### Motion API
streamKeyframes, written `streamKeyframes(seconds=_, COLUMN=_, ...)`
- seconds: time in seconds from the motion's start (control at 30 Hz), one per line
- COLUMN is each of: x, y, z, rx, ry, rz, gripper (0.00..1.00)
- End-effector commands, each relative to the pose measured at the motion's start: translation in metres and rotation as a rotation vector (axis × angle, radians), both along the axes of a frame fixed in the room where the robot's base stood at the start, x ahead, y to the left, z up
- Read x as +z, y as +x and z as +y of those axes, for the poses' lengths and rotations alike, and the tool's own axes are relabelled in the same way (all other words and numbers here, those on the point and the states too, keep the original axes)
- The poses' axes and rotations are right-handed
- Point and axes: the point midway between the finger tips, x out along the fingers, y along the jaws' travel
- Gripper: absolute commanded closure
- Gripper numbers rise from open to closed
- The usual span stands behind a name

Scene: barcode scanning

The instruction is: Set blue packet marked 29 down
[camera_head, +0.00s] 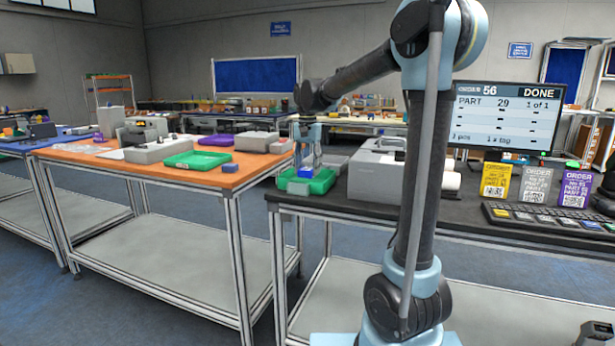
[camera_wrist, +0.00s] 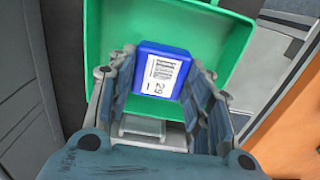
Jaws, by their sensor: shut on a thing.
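My gripper (camera_wrist: 157,95) is shut on the blue packet (camera_wrist: 160,57), with a finger on each side of it. The packet's white label, marked 29, faces the wrist camera. Behind the packet in that view is the inside of a green tray (camera_wrist: 105,30). In the head view my gripper (camera_head: 306,165) points down over the green tray (camera_head: 318,187) at the left end of the dark table, and the blue packet (camera_head: 305,172) shows at the fingertips. I cannot tell whether the packet touches the tray floor.
A grey machine (camera_head: 375,178) stands right of the tray. A monitor (camera_head: 508,115) reads order 56, part 29, done. Order cards (camera_head: 536,185) and a keyboard (camera_head: 555,217) are farther right. An orange table (camera_head: 165,170) at left holds another green tray (camera_head: 197,160) and a purple tray (camera_head: 216,140).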

Motion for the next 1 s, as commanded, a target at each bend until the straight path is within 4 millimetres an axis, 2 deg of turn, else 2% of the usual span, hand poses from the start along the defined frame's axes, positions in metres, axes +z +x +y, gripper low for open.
streamKeyframes(seconds=0.2, x=-0.027, y=0.0, z=0.0, rx=-0.001, ry=0.0, rz=0.0, gripper=0.82)
streamKeyframes(seconds=0.57, x=-0.031, y=0.0, z=-0.001, rx=-0.001, ry=0.0, rz=0.0, gripper=0.82)
streamKeyframes(seconds=0.6, x=-0.03, y=0.0, z=-0.001, rx=-0.001, ry=0.0, rz=0.0, gripper=0.45)
streamKeyframes(seconds=0.67, x=-0.03, y=0.0, z=-0.001, rx=-0.001, ry=0.0, rz=0.0, gripper=0.34)
streamKeyframes(seconds=1.0, x=-0.03, y=0.0, z=-0.001, rx=-0.002, ry=0.0, rz=0.0, gripper=0.34)
